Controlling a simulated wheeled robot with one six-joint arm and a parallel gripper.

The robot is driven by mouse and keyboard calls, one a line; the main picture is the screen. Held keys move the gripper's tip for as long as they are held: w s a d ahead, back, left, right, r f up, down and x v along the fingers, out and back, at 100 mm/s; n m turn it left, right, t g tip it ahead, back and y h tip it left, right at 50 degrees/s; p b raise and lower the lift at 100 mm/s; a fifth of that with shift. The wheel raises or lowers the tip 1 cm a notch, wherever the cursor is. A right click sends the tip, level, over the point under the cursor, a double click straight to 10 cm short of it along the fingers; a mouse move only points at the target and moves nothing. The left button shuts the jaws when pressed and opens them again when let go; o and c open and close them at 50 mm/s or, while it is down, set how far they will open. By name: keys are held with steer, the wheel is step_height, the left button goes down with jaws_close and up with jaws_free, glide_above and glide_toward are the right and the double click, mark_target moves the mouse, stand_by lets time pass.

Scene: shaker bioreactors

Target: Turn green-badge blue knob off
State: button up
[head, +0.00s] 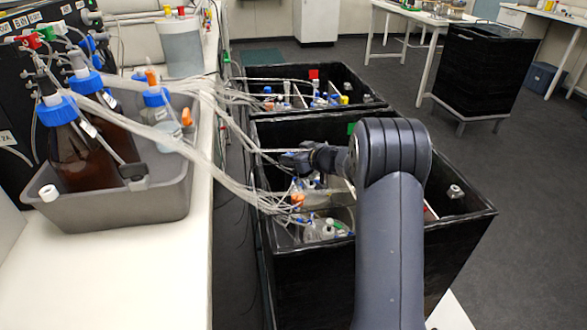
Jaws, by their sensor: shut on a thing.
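My gripper (290,160) reaches into the near black shaker box (375,275) at its left side, among clear tubes. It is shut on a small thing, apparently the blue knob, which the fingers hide. How far the knob is turned cannot be seen. A green badge (351,128) shows on the far inner wall of this box, partly behind my arm. Bottles with clear tops (325,229) and an orange cap (297,200) sit inside the box, below the gripper.
Bundled clear tubes (215,165) run from the bench into the boxes. A grey tray (120,205) with blue-capped brown bottles stands on the white bench at left. A second black box (375,103) lies behind.

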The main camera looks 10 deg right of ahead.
steer(key=shift+s+a+f+m+t+h+b, duration=0.15)
steer(key=shift+m+t+h+b, duration=0.35)
steer(key=shift+b, duration=1.4)
steer(key=shift+w+a+f+m+t+h+b, duration=0.15)
steer(key=shift+m+h+b, duration=0.65)
steer(key=shift+b, duration=1.05)
steer(key=m+h+b, duration=0.2)
steer(key=shift+s+a+r+t+h, duration=0.1)
steer(key=shift+s+r+t+h, duration=0.05)
steer(key=shift+t+h, duration=0.15)
steer(key=m+h, duration=0.1)
steer(key=m+h+p, duration=0.1)
steer(key=shift+a+r+h+p, duration=0.1)
steer(key=shift+r+h+p, duration=0.15)
steer(key=shift+h+p, duration=0.05)
steer(key=shift+m+h+p, duration=0.5)
steer(key=shift+m+p, duration=0.1)
steer(key=shift+p, duration=0.4)
steer(key=shift+f+h, duration=0.2)
steer(key=shift+h, duration=0.1)
steer(key=o, duration=1)
steer(key=shift+r, duration=0.1)
